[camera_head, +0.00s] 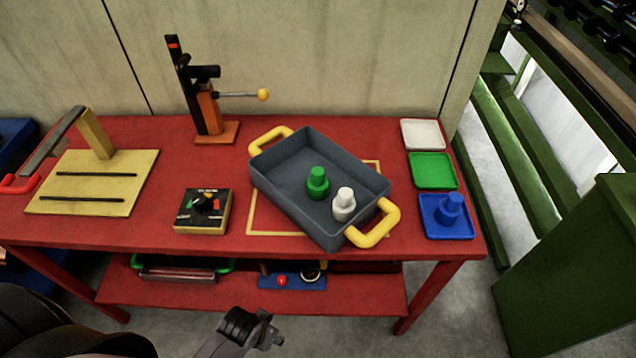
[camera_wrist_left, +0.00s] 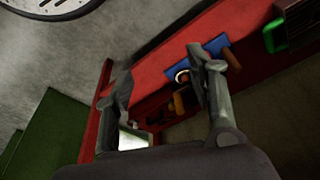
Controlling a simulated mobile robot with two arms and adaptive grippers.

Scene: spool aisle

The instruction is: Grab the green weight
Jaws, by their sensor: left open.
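The green weight (camera_head: 317,183) stands upright in the grey tray (camera_head: 282,187), which has yellow handles. A white weight (camera_head: 344,204) stands close beside it, nearer the front right. My left gripper (camera_head: 266,328) is low in front of the red table, well away from the weights. In the left wrist view its two fingers (camera_wrist_left: 165,88) are apart with nothing between them. The weights do not show in that view. My right gripper is not in view.
On the red table (camera_head: 220,240), white (camera_head: 423,134), green (camera_head: 433,171) and blue (camera_head: 432,231) small trays line the right end. A blue weight (camera_head: 451,208) stands on the blue one. A lower shelf (camera_head: 350,295) juts below.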

